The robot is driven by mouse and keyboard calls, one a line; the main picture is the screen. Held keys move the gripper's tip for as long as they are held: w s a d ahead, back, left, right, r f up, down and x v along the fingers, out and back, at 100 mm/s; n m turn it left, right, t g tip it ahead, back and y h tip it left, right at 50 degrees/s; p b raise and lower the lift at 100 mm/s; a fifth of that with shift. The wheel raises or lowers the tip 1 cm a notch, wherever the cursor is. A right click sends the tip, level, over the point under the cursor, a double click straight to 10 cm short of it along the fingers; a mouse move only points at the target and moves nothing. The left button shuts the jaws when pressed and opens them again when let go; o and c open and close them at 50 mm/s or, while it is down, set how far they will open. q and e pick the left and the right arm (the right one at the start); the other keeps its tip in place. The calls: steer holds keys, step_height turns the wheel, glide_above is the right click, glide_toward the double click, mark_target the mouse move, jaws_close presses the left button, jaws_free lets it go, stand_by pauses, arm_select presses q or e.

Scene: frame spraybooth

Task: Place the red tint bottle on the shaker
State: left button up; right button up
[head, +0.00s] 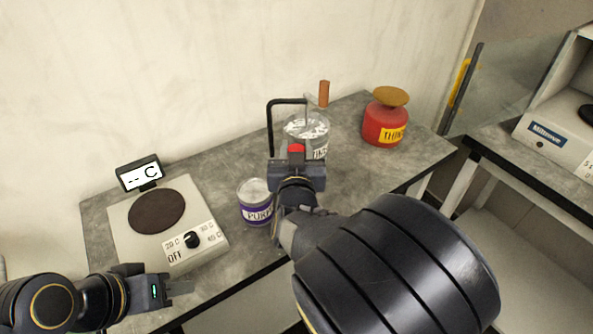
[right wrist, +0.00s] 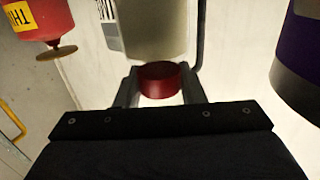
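A small red cylinder, which I take to be the red tint bottle (head: 296,148), shows at the tip of my right gripper (head: 297,165) in the head view. In the right wrist view the red bottle (right wrist: 160,78) sits between the two fingers of my right gripper (right wrist: 163,88), which appear to touch its sides. Much of the bottle is hidden. My left gripper (head: 180,286) is low at the left, apart from the bottle, with its opening unclear. A grey device marked "Miltrowe" (head: 553,142) stands on the right table, cut by the frame edge; I cannot tell if it is the shaker.
A hotplate (head: 120,222) with a display (head: 140,173) is at the left of the grey table (head: 222,165). A purple-labelled can (head: 255,205), a clear rinse jar (head: 312,128), a black bent tube (head: 270,125) and a red thinner can (head: 383,122) stand near my right gripper.

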jaws_close()
steer(key=shift+r, duration=0.1)
